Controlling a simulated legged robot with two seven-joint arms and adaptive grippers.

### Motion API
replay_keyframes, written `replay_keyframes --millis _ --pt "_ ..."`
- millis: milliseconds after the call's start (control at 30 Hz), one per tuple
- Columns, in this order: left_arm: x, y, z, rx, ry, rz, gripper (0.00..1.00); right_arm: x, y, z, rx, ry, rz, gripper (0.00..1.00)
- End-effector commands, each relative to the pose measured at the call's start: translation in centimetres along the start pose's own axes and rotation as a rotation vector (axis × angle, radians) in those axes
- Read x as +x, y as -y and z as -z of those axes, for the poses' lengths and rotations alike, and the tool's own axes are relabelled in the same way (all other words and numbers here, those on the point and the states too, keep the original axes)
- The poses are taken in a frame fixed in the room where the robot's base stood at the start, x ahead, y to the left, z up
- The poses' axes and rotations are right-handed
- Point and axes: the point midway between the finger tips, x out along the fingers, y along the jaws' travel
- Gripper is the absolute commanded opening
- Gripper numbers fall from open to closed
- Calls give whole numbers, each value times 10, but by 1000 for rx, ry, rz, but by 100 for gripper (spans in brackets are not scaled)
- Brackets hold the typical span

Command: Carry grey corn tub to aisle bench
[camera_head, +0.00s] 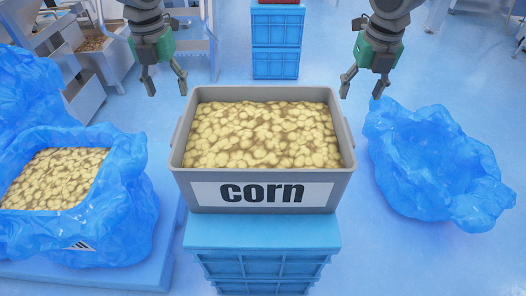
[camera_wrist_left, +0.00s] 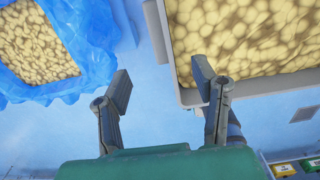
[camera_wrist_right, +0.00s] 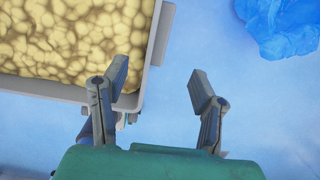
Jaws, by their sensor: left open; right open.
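The grey corn tub (camera_head: 263,188), labelled "corn" and full of pale yellow pieces, sits on a stack of blue crates (camera_head: 262,255) in the middle of the head view. My left gripper (camera_head: 167,88) is open and empty, above and beyond the tub's far left corner. My right gripper (camera_head: 361,90) is open and empty near its far right corner. The tub's rim shows in the left wrist view (camera_wrist_left: 165,55) beside one finger. It also shows in the right wrist view (camera_wrist_right: 160,40), beside the left-hand finger. No bench is clearly identifiable.
A blue-lined container (camera_head: 125,215) of similar yellow pieces stands at left. An empty-looking blue bag (camera_head: 430,165) lies at right. Another blue crate stack (camera_head: 276,45) stands beyond the tub. Metal equipment (camera_head: 85,65) fills the upper left. Open floor shows between them.

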Motion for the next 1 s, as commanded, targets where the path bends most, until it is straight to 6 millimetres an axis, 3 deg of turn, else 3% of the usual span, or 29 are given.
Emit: replay_keyframes --millis 233,700,1000 --pt "26 0 0 0 -6 -1 53 26 1 0 0 -5 1 53" --pt "114 0 0 -2 -3 -1 53 114 0 0 0 -3 -1 53" --pt "138 1 0 0 -1 0 53 138 1 0 1 -1 0 53"
